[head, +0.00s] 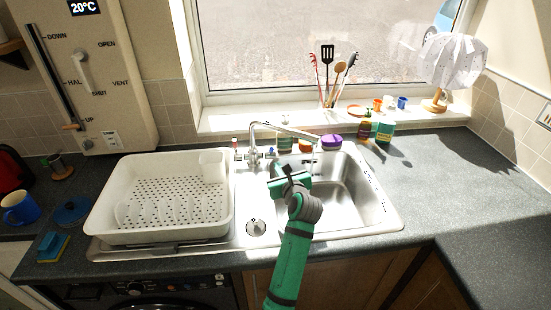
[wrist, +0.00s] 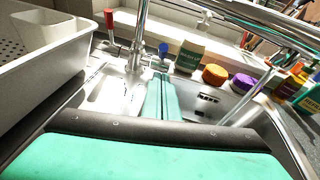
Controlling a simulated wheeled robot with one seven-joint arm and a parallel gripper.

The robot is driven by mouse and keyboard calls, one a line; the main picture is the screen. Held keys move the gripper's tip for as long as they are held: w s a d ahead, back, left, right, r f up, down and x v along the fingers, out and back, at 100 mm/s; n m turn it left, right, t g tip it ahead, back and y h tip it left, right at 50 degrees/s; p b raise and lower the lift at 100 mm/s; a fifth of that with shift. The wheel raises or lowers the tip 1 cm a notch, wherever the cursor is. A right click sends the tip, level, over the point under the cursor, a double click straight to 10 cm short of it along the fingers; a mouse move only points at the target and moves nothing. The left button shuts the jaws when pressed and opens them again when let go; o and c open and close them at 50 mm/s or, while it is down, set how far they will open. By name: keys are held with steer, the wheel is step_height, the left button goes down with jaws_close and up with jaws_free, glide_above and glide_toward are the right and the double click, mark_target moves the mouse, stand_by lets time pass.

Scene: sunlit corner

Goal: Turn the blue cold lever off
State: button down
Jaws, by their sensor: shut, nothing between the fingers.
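The chrome tap (head: 253,150) stands behind the sink, and its base also shows in the wrist view (wrist: 136,60). The blue cold lever (wrist: 163,48) is a small blue knob just right of the tap body. The red lever (wrist: 109,20) stands up on the left side. My gripper (wrist: 161,76) is shut and empty, its teal fingers pointing at the tap with the tips just in front of and below the blue lever. Whether they touch it I cannot tell. In the head view my gripper (head: 287,170) is over the sink's left part. A pale stream (wrist: 245,100), apparently water, falls from the spout into the basin.
The sink basin (head: 372,200) lies under and right of my arm. A white dish rack (head: 103,208) fills the left drainer. The counter at right (head: 470,190) is clear.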

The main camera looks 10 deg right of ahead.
steer(key=shift+w+a+r, duration=0.15)
steer(key=shift+w+r, duration=0.15)
steer(key=shift+w, duration=0.3)
steer(key=shift+w+a+r, duration=0.1)
steer(key=shift+w+r, duration=0.25)
steer(key=shift+w, duration=0.25)
steer(key=shift+w+a+r, duration=0.15)
steer(key=shift+w+r, duration=0.15)
steer(key=shift+w, duration=0.3)
steer(key=shift+d, duration=0.1)
